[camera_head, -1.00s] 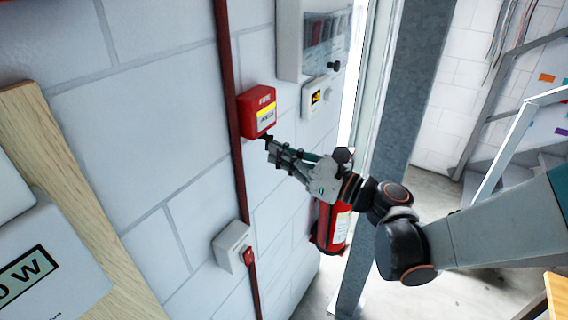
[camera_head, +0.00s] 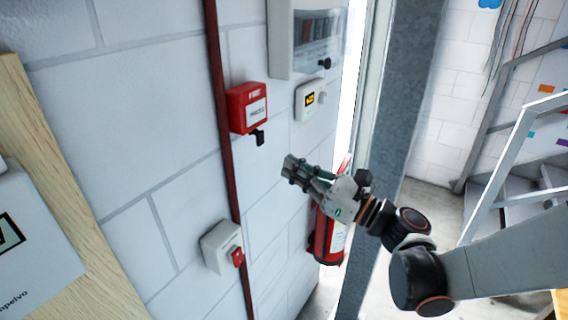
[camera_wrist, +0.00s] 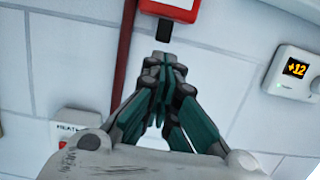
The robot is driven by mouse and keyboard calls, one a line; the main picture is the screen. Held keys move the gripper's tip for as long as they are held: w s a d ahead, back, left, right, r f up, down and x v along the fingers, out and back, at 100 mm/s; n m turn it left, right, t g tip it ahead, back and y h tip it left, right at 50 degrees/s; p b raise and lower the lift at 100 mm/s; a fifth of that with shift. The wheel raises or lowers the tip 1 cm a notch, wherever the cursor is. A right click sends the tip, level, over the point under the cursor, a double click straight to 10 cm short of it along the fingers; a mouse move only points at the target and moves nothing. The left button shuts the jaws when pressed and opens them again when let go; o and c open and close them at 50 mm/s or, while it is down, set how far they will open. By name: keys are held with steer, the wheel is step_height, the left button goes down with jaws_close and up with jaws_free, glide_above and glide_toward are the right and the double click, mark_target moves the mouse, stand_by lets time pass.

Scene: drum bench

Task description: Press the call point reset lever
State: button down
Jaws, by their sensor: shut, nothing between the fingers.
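The red call point (camera_head: 248,106) is on the white block wall, with a white label on its front. Its small black lever (camera_head: 258,137) sticks out below its lower edge. In the wrist view the call point (camera_wrist: 172,8) is cut off by the top edge, and the lever (camera_wrist: 164,31) shows just beyond my fingertips. My gripper (camera_head: 289,168) is shut and empty, below and to the right of the lever in the head view, with a visible gap between them. In the wrist view my gripper (camera_wrist: 160,62) points toward the lever; the fingers hide no part of it.
A dark red pipe (camera_head: 224,120) runs down the wall left of the call point. A white thermostat (camera_head: 311,99) and a grey panel box (camera_head: 305,40) are to the right. A white switch box (camera_head: 220,246) is below. A fire extinguisher (camera_head: 326,238) stands behind my wrist.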

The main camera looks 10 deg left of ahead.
steer(key=v, duration=0.7)
steer(key=shift+f, duration=0.4)
steer(key=s+d+f+n+h+b, duration=0.5)
steer(key=d+f+n+h, duration=0.2)
steer(key=f+n+h, duration=0.4)
steer(key=s+d+f+n+h+b, duration=0.1)
steer(key=s+d+n+h, duration=0.3)
steer(key=d, duration=0.4)
steer(key=s+d+f+n+h+b, duration=0.1)
steer(key=s+d+f+n+h, duration=0.1)
steer(key=s+d+n+h, duration=0.2)
steer(key=d+n, duration=0.3)
steer(key=d, duration=0.1)
steer(key=shift+s+f+b, duration=0.25)
steer(key=shift+f+b, duration=0.05)
steer(key=shift+b, duration=0.05)
